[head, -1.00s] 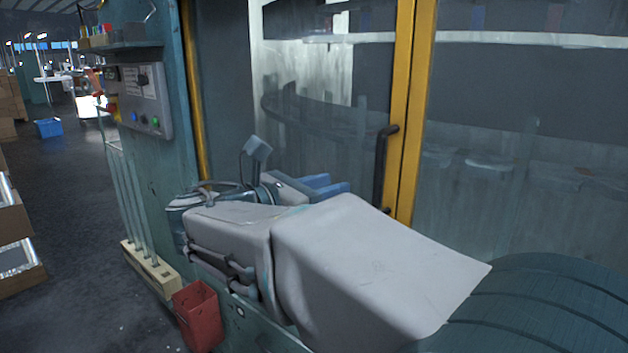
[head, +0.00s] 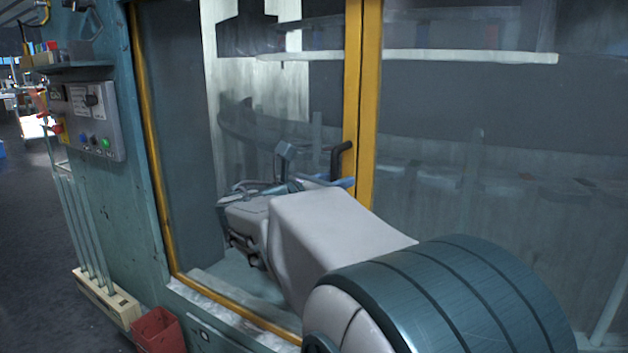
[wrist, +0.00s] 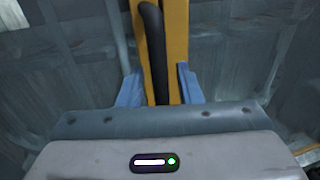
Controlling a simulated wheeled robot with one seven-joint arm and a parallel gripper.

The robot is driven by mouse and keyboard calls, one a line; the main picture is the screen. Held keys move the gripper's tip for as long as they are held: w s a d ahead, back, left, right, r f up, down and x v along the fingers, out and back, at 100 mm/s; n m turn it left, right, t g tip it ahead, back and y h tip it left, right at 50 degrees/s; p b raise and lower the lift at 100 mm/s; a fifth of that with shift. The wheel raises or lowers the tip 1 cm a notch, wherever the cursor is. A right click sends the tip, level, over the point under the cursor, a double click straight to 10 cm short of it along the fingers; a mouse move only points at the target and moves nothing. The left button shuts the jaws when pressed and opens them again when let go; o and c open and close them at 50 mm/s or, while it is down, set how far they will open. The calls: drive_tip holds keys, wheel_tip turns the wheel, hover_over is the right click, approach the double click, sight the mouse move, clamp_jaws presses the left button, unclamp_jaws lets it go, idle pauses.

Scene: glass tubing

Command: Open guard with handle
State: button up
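The guard is a glazed panel (head: 180,120) in a yellow frame, and it looks closed against the yellow post beside it. Its black upright handle (head: 340,158) is on the right frame bar; the lower part is hidden behind my arm in the head view. In the wrist view the handle (wrist: 154,50) runs down between my two blue fingers. My gripper (wrist: 160,87) is open, with a finger on each side of the handle and gaps showing. In the head view only a bit of a blue finger (head: 345,182) shows; contact cannot be told.
Left of the guard is a teal cabinet side with a control box (head: 95,120) and a shelf (head: 75,68) above it. Glass tubes stand in a wooden rack (head: 105,298) by a red bin (head: 158,332).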

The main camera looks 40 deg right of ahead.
clamp_jaws()
